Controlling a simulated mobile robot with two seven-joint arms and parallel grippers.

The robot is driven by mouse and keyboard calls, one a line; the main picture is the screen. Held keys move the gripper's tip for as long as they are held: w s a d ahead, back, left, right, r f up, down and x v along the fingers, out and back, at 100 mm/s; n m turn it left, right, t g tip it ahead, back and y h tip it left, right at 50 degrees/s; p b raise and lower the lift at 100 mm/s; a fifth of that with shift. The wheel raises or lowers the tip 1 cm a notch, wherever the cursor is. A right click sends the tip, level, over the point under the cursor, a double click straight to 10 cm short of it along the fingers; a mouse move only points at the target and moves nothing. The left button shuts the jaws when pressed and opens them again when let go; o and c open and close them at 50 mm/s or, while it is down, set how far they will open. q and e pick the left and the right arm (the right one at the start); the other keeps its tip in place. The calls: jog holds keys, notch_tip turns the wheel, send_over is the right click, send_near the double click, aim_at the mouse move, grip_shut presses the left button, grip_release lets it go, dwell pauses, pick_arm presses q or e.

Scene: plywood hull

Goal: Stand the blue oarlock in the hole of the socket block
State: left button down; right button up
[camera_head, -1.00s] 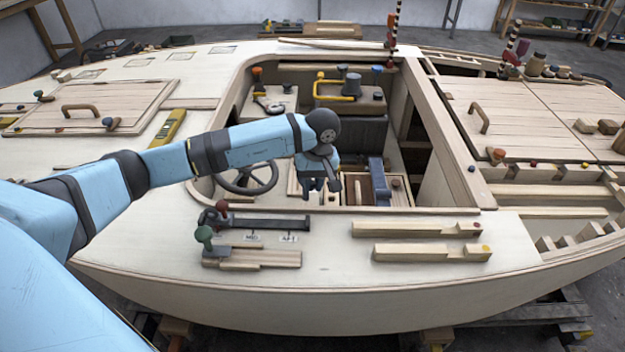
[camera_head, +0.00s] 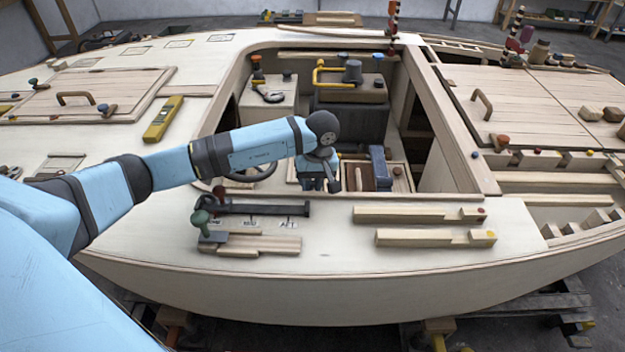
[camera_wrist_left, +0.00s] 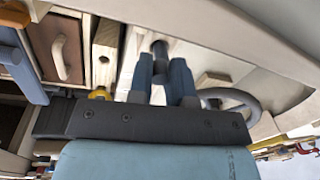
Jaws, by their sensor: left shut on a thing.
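My left gripper (camera_head: 320,184) hangs over the cockpit and points down. In the left wrist view its two fingers (camera_wrist_left: 161,82) are closed around a dark blue-grey pin, which I take to be part of the blue oarlock (camera_wrist_left: 159,50). Its end shows beyond the fingers; the rest is hidden. A pale wooden block with a dark hole (camera_wrist_left: 105,38), likely the socket block, lies just left of the held piece in the wrist view, apart from it. My right gripper is not in view.
A steering wheel (camera_head: 250,172) is close to the left of the gripper. A blue upright slab (camera_head: 379,167) stands to its right by a wooden box. The near deck carries a dark rail (camera_head: 262,208) and wooden strips (camera_head: 410,214).

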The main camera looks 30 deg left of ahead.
pick_arm(q)
jog(key=shift+f+b, duration=0.6)
jog(key=shift+f, duration=0.7)
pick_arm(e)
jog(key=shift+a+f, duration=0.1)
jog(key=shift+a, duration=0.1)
pick_arm(q)
jog(key=c, duration=1)
grip_release()
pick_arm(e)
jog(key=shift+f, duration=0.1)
pick_arm(q)
jog(key=shift+w+d+r+p, duration=0.2)
jog(key=shift+d+r, duration=0.05)
jog(key=shift+r, duration=2.05)
jog(key=shift+w+d+r+p, duration=0.15)
jog(key=shift+d+r+p, duration=0.1)
jog(key=shift+r, duration=2)
jog(key=shift+w+d+r+p, duration=0.2)
jog(key=shift+r, duration=2.1)
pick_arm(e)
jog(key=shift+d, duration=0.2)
